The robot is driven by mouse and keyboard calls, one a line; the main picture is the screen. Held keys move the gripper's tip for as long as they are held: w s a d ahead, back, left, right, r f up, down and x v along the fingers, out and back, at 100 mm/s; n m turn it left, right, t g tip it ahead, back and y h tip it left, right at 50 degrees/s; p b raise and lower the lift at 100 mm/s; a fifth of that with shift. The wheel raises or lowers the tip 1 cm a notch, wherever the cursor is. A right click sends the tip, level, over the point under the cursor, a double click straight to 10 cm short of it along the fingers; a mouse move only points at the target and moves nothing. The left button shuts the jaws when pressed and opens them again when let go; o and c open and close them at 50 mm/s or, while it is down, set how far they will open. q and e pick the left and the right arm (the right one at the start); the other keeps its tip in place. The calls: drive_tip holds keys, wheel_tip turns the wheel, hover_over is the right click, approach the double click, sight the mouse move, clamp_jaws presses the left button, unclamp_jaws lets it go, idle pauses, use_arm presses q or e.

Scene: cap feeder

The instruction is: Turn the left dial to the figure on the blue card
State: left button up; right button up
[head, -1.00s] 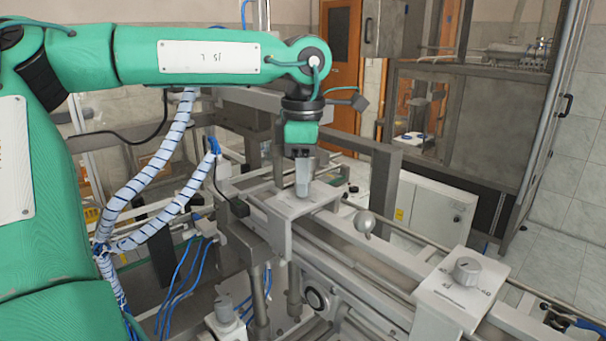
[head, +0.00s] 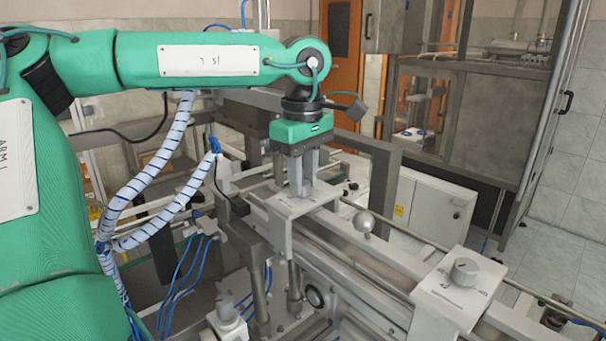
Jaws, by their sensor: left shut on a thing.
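The left dial's white plate (head: 310,204) sits on the machine at the middle of the head view. My left gripper (head: 303,190) points straight down over it, its two grey fingers at the plate. It is shut on the left dial, which the fingers mostly hide, so I cannot read its setting. A second dial (head: 465,271), a grey knob on a white plate with figures round it, stands at the lower right with nothing touching it. I see no blue card. My right gripper is not in view.
A round ball-ended knob (head: 364,223) stands on the rail between the two dials. A white cabinet (head: 432,206) is behind the rails. Blue cables hang below at the left. A grey frame post (head: 383,178) rises just right of the left dial.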

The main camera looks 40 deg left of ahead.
sight(304, 182)
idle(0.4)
use_arm(q)
drive_tip(key=o, duration=1)
wheel_tip(304, 182, up, 14)
drive_tip(key=b, duration=0.1)
drive_tip(key=shift+b, duration=0.35)
drive_tip(key=shift+f, duration=0.1)
drive_tip(key=shift+f, duration=0.1)
